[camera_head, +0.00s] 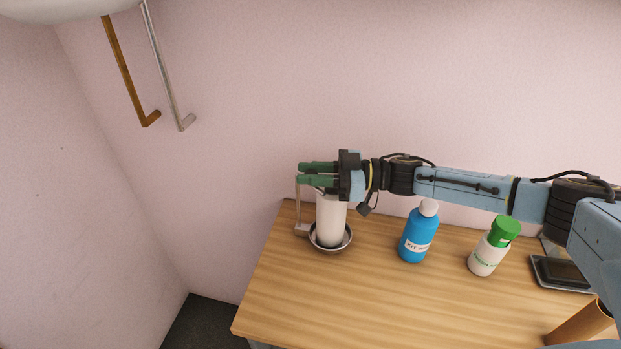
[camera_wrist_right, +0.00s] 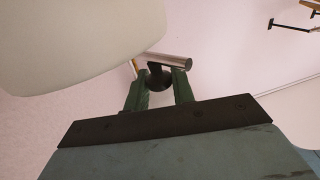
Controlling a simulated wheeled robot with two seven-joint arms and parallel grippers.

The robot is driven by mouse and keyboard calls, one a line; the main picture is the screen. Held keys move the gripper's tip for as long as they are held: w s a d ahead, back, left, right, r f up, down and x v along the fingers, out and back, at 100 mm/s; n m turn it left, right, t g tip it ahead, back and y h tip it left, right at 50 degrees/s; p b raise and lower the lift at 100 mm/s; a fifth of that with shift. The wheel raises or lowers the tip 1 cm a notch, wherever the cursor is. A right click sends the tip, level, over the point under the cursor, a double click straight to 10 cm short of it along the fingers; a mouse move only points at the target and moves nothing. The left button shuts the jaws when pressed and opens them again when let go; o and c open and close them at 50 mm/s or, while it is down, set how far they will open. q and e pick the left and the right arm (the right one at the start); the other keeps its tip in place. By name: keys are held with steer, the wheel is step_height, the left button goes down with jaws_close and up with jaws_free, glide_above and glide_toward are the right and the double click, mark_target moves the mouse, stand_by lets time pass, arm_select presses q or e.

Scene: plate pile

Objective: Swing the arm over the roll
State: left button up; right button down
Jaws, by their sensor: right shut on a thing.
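A white roll (camera_head: 331,222) stands upright in a round metal dish-shaped base (camera_head: 346,240) near the back left of the table. A thin metal arm (camera_head: 298,207) rises beside the roll on its left from a small foot. My right gripper (camera_head: 303,174), with green fingers, is at the top of this arm, level with the roll's top. It is shut on the metal arm. My left gripper is out of view.
A blue bottle (camera_head: 417,240) and a white bottle with a green cap (camera_head: 488,255) stand right of the roll, below my right arm. A dark tray-like item (camera_head: 560,272) and a brown cylinder (camera_head: 580,324) are farther right. The table's (camera_head: 290,290) front left is clear.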

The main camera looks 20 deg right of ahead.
steer(key=shift+w+d+n+g+y+b, duration=0.1)
steer(key=shift+d+n+g+y+b, duration=0.2)
steer(key=shift+n+g, duration=0.4)
steer(key=shift+w+d+n+g+y+b, duration=0.1)
steer(key=shift+n+g+y+b, duration=0.25)
steer(key=shift+g, duration=0.55)
steer(key=shift+n+g, duration=0.25)
steer(key=shift+g, duration=0.05)
steer(key=c, duration=1.2)
jaws_free()
steer(key=shift+c, duration=0.2)
step_height(320, 180, up, 10)
steer(key=shift+r, duration=0.1)
steer(key=shift+c, duration=0.3)
